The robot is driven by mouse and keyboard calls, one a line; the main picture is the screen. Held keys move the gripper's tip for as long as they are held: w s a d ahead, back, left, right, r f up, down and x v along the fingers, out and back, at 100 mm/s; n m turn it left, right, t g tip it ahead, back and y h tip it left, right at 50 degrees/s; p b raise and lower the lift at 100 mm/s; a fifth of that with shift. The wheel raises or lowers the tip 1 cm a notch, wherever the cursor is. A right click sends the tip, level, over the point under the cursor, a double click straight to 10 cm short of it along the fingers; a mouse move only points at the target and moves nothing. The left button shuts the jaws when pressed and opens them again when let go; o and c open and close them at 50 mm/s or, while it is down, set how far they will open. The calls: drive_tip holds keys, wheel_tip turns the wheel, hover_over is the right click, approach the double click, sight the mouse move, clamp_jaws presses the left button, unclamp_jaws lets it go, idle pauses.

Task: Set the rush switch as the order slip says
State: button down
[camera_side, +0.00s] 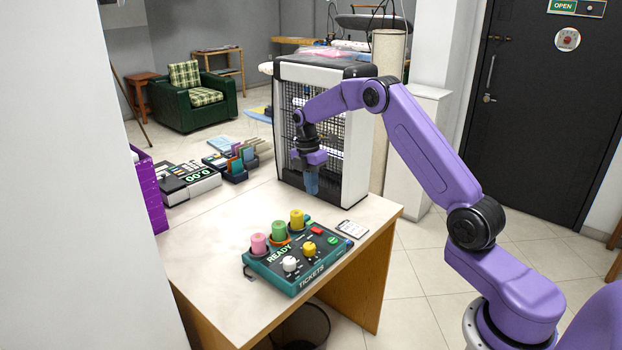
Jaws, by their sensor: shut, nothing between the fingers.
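A teal box (287,273) marked READY and TICKETS sits near the counter's front edge. Its top has a white knob (290,264), a yellow knob (309,249), a small red control (317,230) and a green control (333,240). I cannot tell which of these is the rush switch. A small white slip (352,228) lies right of the box; its print is too small to read. My gripper (312,190) points down, shut and empty, above the counter behind the box and in front of the mesh-fronted cabinet.
Pink (259,243), green (279,230) and yellow (297,219) spools stand along the box's back edge. The white-and-black cabinet (357,150) stands behind my gripper. A register (190,182) and a colored card rack (236,163) are back left. The counter's left middle is clear.

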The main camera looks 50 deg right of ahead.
sight(321, 231)
drive_tip(key=shift+w+r, duration=0.15)
drive_tip(key=shift+r, duration=1)
drive_tip(key=shift+s+d, duration=0.1)
drive_tip(key=shift+s, duration=0.65)
drive_tip(key=f, duration=0.4)
drive_tip(key=s+f, duration=0.1)
drive_tip(key=f, duration=0.9)
drive_tip(key=shift+s, duration=0.35)
drive_tip(key=shift+s+f, duration=0.1)
drive_tip(key=shift+f, duration=0.1)
